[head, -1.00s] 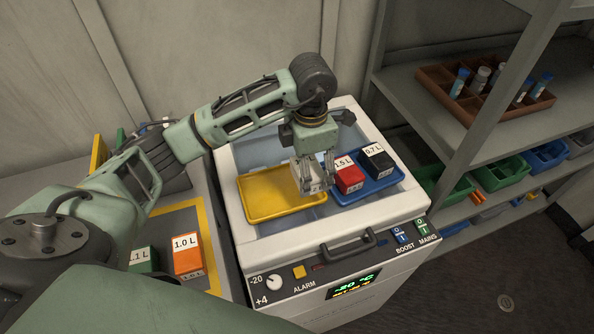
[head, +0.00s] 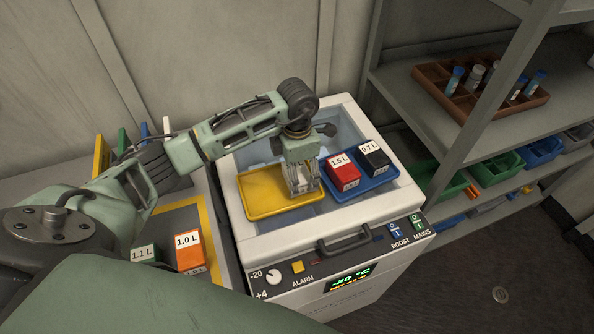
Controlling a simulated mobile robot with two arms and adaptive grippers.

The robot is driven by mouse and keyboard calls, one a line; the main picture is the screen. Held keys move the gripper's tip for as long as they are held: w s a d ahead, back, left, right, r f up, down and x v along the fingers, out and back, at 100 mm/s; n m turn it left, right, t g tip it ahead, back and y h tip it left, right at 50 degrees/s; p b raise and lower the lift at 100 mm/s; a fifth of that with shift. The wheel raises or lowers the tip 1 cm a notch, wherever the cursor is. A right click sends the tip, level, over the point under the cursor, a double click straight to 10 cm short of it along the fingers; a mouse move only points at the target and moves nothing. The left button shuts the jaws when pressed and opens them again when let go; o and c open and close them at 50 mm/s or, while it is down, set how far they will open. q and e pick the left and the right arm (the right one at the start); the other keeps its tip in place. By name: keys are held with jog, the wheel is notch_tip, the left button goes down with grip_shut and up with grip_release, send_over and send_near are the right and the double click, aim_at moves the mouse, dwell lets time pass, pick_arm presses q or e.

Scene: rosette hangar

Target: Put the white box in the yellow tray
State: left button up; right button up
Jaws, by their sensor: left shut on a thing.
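My left gripper (head: 305,187) points down over the right end of the yellow tray (head: 262,206), inside the white chest. It is shut on the white box (head: 302,176), which is mostly hidden between the fingers. I cannot tell whether the box touches the tray floor. The rest of the yellow tray is bare. My right gripper is not in view.
Just right, a blue tray (head: 366,193) holds a red 1.5 L box (head: 342,174) and a black 0.7 L box (head: 375,158). Green (head: 145,256) and orange (head: 188,252) boxes stand on the left bench. Shelves (head: 420,95) rise at the right.

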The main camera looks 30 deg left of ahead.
pick_arm(q)
jog(key=o, duration=1.3)
jog(key=shift+c, duration=0.2)
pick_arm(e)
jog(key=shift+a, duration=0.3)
pick_arm(q)
jog(key=shift+r+p, duration=0.2)
jog(key=shift+p, duration=0.1)
notch_tip(320, 180, up, 12)
jog(key=b, duration=0.3)
jog(key=shift+b, duration=0.4)
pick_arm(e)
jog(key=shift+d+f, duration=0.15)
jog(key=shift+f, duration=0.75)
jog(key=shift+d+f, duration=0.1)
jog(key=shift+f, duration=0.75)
pick_arm(q)
jog(key=shift+f, duration=0.1)
